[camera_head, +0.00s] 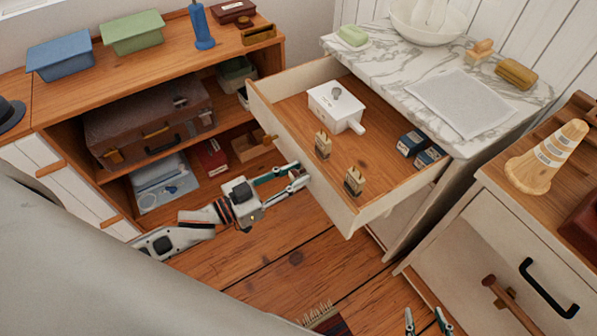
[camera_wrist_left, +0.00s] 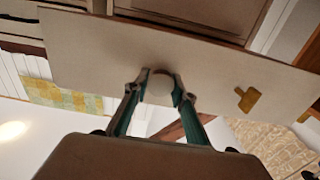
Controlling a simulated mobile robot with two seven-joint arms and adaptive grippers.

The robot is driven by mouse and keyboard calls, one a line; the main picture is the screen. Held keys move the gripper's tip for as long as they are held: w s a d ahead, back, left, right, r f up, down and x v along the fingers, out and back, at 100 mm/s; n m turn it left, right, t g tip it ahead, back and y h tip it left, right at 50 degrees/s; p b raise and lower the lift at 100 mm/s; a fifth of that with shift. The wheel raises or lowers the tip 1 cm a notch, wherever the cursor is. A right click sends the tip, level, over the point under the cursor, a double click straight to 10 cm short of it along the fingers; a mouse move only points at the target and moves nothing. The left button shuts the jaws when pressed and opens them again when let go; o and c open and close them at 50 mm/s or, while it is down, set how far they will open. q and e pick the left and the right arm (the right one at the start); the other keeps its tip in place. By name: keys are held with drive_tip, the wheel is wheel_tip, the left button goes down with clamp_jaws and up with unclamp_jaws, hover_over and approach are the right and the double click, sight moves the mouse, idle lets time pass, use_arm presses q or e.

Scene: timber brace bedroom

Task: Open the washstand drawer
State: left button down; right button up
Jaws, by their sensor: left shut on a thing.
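The washstand drawer (camera_head: 350,222) is pulled well out from under the marble top (camera_head: 385,68), with its wooden inside showing. My left gripper (camera_head: 299,178) is at the outer face of the drawer front. In the left wrist view its two fingers (camera_wrist_left: 160,92) are shut on the round drawer knob (camera_wrist_left: 161,82), in the middle of the pale drawer front (camera_wrist_left: 90,62). The knob is hidden in the head view. My right gripper (camera_head: 426,322) shows only its fingertips at the bottom edge, apart and with nothing visible between them.
The drawer holds a white lidded box (camera_head: 334,108), two small upright items and dark blue boxes (camera_head: 412,142). A wooden shelf unit (camera_head: 55,98) with a suitcase stands left. A cabinet (camera_head: 520,240) with a black handle stands right.

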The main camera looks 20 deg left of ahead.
drive_tip(key=shift+w+d, duration=0.1)
use_arm(q)
drive_tip(key=c, duration=1.7)
unclamp_jaws()
use_arm(e)
drive_tip(key=shift+w+r, duration=0.1)
drive_tip(key=shift+w, duration=0.1)
use_arm(q)
drive_tip(key=shift+s, duration=0.1)
use_arm(e)
drive_tip(key=shift+r, duration=0.1)
use_arm(q)
drive_tip(key=v, duration=1.2)
